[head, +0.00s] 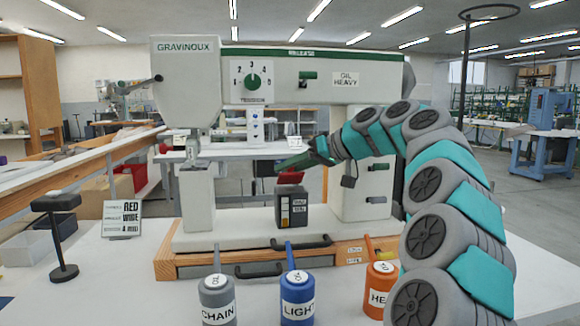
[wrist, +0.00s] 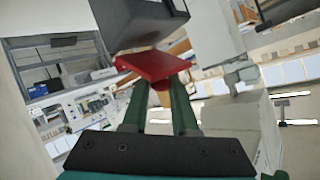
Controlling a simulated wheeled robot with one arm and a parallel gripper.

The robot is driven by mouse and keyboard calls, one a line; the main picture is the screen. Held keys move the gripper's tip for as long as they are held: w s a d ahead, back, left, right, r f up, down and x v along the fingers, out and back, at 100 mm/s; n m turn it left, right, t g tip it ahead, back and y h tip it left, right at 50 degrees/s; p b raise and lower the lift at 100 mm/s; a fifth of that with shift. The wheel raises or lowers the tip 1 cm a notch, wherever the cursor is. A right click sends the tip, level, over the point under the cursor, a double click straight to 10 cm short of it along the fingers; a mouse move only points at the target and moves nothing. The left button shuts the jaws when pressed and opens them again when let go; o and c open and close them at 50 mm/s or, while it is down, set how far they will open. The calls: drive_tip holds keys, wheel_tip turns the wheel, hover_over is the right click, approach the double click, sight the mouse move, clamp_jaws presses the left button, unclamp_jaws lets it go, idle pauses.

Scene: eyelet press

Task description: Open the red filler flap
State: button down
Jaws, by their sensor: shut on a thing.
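The red filler flap (head: 291,177) sits at the top of a small dark box (head: 292,214) on the base of the press. It looks tilted up from the box top, but the exact angle is hard to tell. In the wrist view the flap (wrist: 153,66) is a flat red plate next to the dark box (wrist: 140,22). My gripper (head: 285,166) reaches in from the right, and its green fingers (wrist: 154,88) are shut on the flap. The fingertips are partly hidden behind the flap in the wrist view.
The cream press (head: 185,90) surrounds the box, with its long arm overhead. Grey, blue (head: 297,300) and orange (head: 380,285) oil cans stand in front. A small black stand (head: 60,235) and a sign (head: 122,219) are on the left. The table's front left is clear.

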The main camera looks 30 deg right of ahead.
drive_tip(key=c, duration=0.7)
unclamp_jaws()
drive_tip(key=shift+r, duration=0.1)
drive_tip(key=shift+r, duration=1.6)
drive_tip(key=s+a+b, duration=0.1)
drive_tip(key=s, duration=0.4)
drive_tip(key=s+a+r+b, duration=0.1)
drive_tip(key=s+a, duration=0.1)
drive_tip(key=s, duration=0.3)
drive_tip(key=s+a+b, duration=0.1)
drive_tip(key=s, duration=0.4)
drive_tip(key=shift+s+a+r, duration=0.2)
drive_tip(key=shift+r, duration=0.05)
